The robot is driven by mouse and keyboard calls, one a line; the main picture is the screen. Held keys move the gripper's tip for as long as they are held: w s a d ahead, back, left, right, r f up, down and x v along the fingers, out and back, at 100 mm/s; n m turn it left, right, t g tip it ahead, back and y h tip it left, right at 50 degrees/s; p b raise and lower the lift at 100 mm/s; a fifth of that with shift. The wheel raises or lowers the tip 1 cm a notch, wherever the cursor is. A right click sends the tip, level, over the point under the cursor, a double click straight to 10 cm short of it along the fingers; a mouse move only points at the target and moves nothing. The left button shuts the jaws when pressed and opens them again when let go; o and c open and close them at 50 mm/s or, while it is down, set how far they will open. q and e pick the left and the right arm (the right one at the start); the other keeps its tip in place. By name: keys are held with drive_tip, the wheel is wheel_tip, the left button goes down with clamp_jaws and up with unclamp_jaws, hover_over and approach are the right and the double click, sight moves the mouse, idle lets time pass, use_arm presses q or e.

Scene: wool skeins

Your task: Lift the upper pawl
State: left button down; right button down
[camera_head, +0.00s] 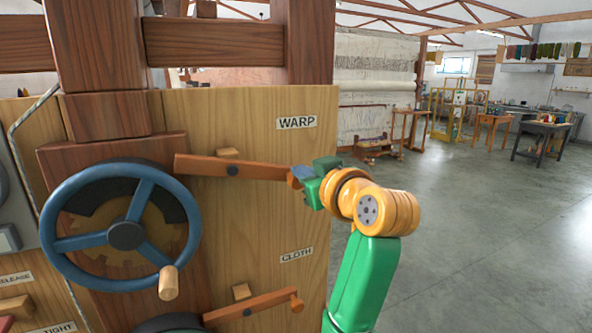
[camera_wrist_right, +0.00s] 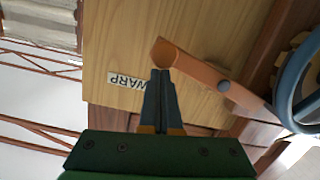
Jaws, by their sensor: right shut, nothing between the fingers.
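The upper pawl (camera_head: 232,168) is a brown-orange wooden bar on a dark pivot, beneath the WARP label (camera_head: 297,122). It lies nearly level, its left end by the blue handwheel. My right gripper (camera_head: 298,176) is at the pawl's right end and partly covers it. In the right wrist view the fingers (camera_wrist_right: 160,74) are shut and empty, with their tips right by the rounded end of the pawl (camera_wrist_right: 195,70). I cannot tell whether they touch it. My left gripper is not in view.
The blue handwheel (camera_head: 57,243) with its wooden knob stands out left of the pawl. A lower pawl (camera_head: 262,303) sits below, near the CLOTH label (camera_head: 297,255). A small wooden block (camera_head: 228,153) is just above the upper pawl. The floor to the right is open.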

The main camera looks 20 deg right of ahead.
sight(298, 186)
wheel_tip(298, 186, down, 3)
drive_tip(key=shift+r+b, duration=0.1)
drive_tip(key=shift+b, duration=0.65)
